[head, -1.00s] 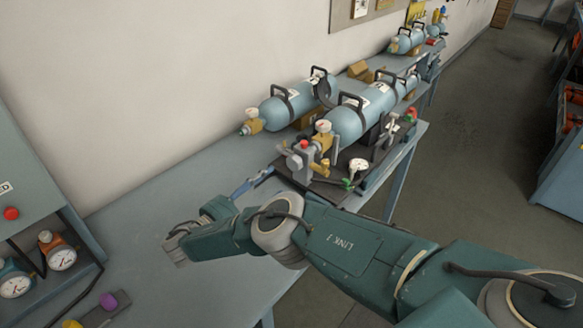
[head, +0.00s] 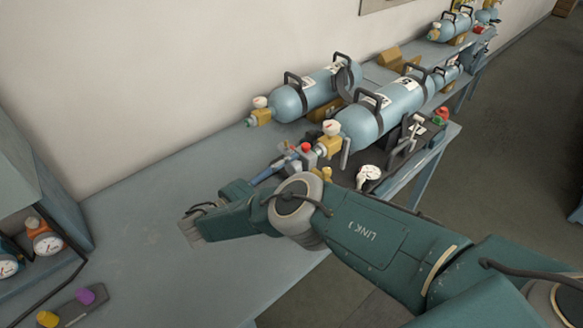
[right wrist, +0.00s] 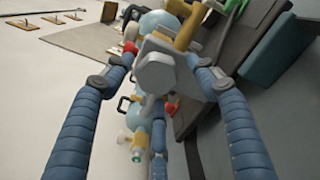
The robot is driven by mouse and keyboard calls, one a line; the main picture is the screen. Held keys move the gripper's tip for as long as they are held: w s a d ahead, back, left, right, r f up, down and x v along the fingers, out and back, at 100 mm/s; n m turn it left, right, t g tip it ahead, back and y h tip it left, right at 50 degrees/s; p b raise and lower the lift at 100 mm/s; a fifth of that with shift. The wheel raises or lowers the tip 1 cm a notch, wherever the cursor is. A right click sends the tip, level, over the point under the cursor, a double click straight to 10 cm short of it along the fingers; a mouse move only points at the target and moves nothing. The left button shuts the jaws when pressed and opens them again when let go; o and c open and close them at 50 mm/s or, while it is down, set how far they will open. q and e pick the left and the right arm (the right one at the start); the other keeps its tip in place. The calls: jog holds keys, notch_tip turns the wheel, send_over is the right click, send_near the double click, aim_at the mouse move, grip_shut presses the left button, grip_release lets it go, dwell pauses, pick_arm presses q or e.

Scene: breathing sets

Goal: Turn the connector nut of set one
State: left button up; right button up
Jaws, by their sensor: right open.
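The nearer breathing set, a light-blue cylinder (head: 385,112) with black handles and a brass valve (head: 328,146), lies on the bench. A grey connector block (head: 304,158) with a red knob stands at its valve end. My right gripper (head: 277,167) has its blue fingers at this block, partly hidden behind my arm. In the right wrist view, the fingers of my open right gripper (right wrist: 160,85) spread around a grey, many-sided connector piece (right wrist: 162,72), with gaps at the sides. I cannot tell which part is the nut, nor read the set's number. My left gripper is out of view.
A second light-blue cylinder (head: 310,93) lies behind, near the wall. A white gauge (head: 368,174) sits right of the block. A gauge cabinet (head: 42,200) and a small tray (head: 66,306) with coloured knobs are at the left. The bench's middle left is clear.

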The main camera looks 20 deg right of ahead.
jog(key=shift+s+a, duration=0.1)
jog(key=shift+a, duration=0.05)
jog(key=shift+c, duration=1)
jog(key=shift+s, duration=0.1)
jog(key=c, duration=0.9)
jog(key=shift+f+m, duration=0.1)
jog(key=shift+m, duration=0.3)
jog(key=m+p, duration=0.1)
jog(key=m, duration=0.3)
jog(key=shift+c, duration=0.2)
jog(key=shift+r+m, duration=0.2)
jog(key=shift+m, duration=0.8)
jog(key=shift+r, duration=0.1)
jog(key=o, duration=1.1)
jog(key=shift+c, duration=0.2)
jog(key=shift+o, duration=0.4)
jog(key=shift+w, duration=0.4)
